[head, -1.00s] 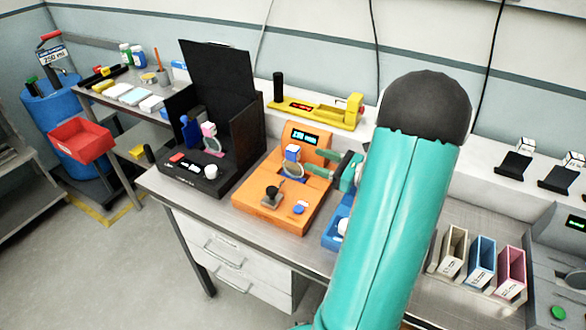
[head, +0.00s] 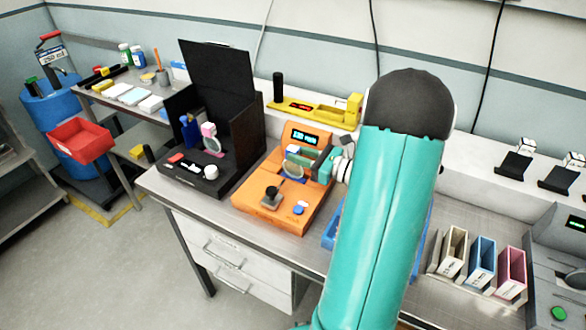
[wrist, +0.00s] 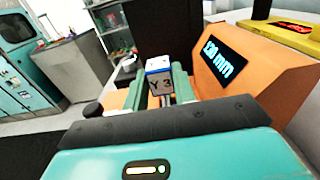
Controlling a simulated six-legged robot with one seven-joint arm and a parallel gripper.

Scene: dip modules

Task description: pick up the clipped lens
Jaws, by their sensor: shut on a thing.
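The clipped lens is a round bluish lens (head: 292,170) hanging under a small block clip with a blue top. It stands at the orange device (head: 246,203), whose display is lit. The lens is hidden there. I cannot tell whether the lens still touches the device.
A black open box (head: 240,130) at the left holds another lens with a pink clip (head: 209,129). A yellow device (head: 318,109) stands behind. A blue tray (head: 331,236) is partly behind my arm. Coloured slotted holders (head: 482,262) stand at the right.

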